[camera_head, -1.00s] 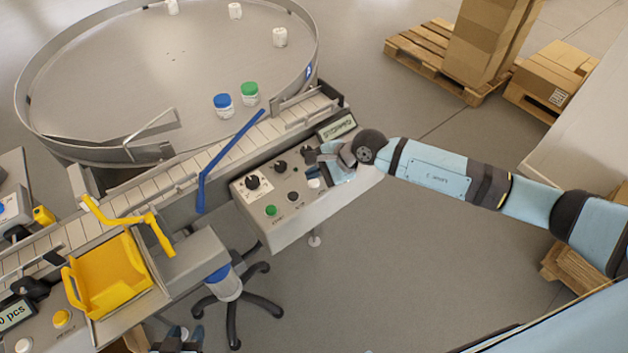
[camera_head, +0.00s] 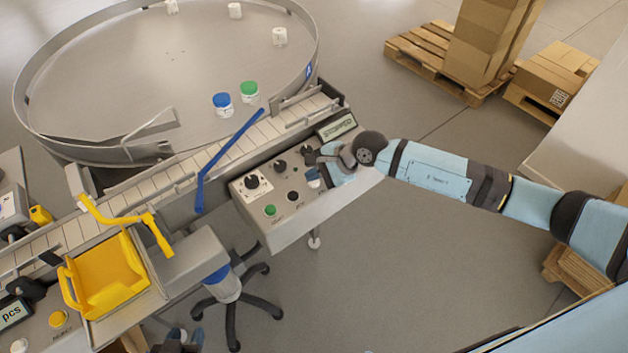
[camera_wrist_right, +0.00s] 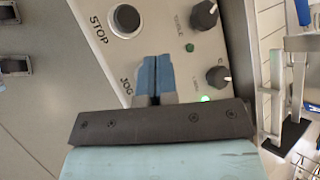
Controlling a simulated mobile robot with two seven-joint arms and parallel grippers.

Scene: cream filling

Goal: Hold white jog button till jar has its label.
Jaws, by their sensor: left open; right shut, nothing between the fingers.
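My right gripper (camera_head: 316,171) is shut and empty over the right end of the grey control panel (camera_head: 291,214). In the right wrist view its blue fingertips (camera_wrist_right: 155,73) sit together beside the printed word JOG. My left gripper (camera_head: 184,338) is open and partly cut off at the bottom edge.
The panel has black knobs, a green button (camera_head: 270,210) and a black STOP button (camera_wrist_right: 126,20). A slatted conveyor (camera_head: 232,150) with a blue guide bar (camera_head: 202,187) runs behind it. A yellow bin (camera_head: 105,275) stands left. Pallets with boxes (camera_head: 487,40) are back right.

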